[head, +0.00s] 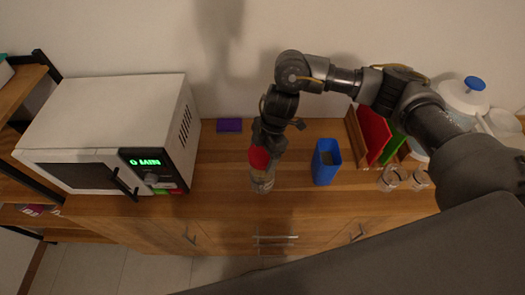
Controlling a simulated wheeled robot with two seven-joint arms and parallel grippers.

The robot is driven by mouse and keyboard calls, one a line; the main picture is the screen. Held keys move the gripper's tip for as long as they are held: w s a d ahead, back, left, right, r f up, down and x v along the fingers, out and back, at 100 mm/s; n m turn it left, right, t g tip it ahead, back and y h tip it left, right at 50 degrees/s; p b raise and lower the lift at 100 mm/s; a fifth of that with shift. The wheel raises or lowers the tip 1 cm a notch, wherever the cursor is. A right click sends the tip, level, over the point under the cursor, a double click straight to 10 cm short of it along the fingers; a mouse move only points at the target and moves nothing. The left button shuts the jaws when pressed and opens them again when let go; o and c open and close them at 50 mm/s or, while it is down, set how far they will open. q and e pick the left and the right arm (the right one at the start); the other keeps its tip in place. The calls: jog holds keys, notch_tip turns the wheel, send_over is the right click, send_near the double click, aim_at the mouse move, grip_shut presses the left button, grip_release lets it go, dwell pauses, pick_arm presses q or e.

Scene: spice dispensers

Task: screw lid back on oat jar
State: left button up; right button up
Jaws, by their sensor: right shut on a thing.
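A clear jar (262,181) stands upright near the front edge of the wooden counter. A red lid (259,158) is at the jar's top. My right gripper (262,147) points down from above and is shut on the red lid. The lid looks to be on or just over the jar's mouth; I cannot tell whether it is seated or turned tight. The gripper hides part of the lid's top. My left gripper is not in view.
A white microwave (110,125) stands to the left. A blue container (326,162) is close on the jar's right. A purple block (229,125) lies at the back. Red and green boards (374,134) and small glasses (389,179) are further right.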

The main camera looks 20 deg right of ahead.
aim_at(262, 162)
jog(key=shift+f+b, duration=0.65)
jog(key=shift+f, duration=0.6)
jog(key=shift+p, duration=0.5)
jog(key=shift+f+b, duration=0.65)
jog(key=shift+f, duration=0.35)
